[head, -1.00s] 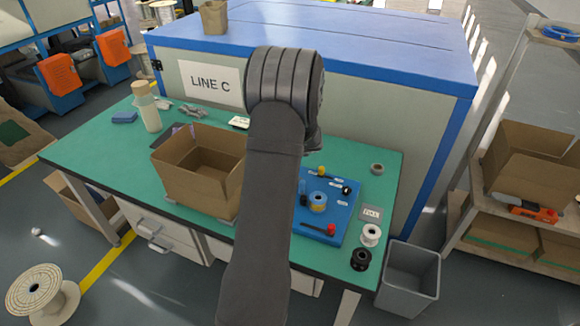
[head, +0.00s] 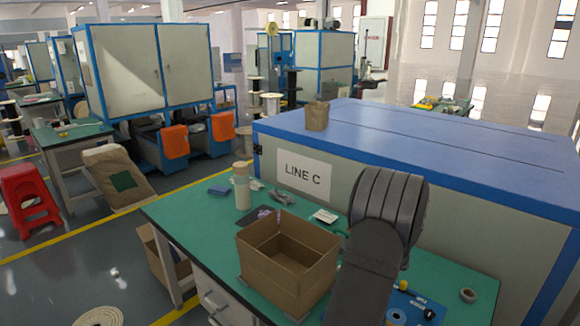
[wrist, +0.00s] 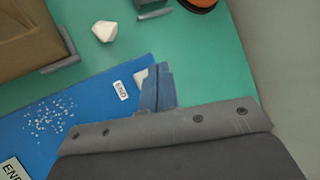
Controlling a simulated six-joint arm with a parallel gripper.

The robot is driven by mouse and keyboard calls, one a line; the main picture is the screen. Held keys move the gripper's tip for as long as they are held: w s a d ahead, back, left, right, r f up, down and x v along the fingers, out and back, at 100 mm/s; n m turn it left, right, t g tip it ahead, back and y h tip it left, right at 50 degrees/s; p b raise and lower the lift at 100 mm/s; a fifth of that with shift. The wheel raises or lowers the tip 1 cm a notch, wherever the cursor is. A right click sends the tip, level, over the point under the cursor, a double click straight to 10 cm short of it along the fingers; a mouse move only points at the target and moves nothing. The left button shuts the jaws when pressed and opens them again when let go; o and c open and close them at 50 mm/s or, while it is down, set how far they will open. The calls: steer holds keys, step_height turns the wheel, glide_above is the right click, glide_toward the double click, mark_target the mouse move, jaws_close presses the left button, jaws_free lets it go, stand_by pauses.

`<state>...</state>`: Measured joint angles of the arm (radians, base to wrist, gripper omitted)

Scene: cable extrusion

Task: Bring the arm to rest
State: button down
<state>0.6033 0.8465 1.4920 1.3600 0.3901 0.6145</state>
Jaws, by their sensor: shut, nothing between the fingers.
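My arm rises in the right half of the head view, with its dark rounded joint standing in front of the cabinet and hiding part of the bench. My gripper itself is hidden behind the arm there. In the wrist view my gripper (wrist: 157,86) shows as two fingers pressed together. They are shut and hold nothing, and they appear over the blue board (wrist: 85,100). How high they are above it I cannot tell. The board carries small labels and a scatter of whitish grains.
An open cardboard box (head: 285,288) stands on the green bench (head: 195,203), left of my arm. The LINE C cabinet (head: 470,180) is behind. In the wrist view a white lump (wrist: 105,31) lies beyond the board.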

step_height(320, 180, up, 6)
steer(key=shift+f, duration=0.1)
stand_by(0.4)
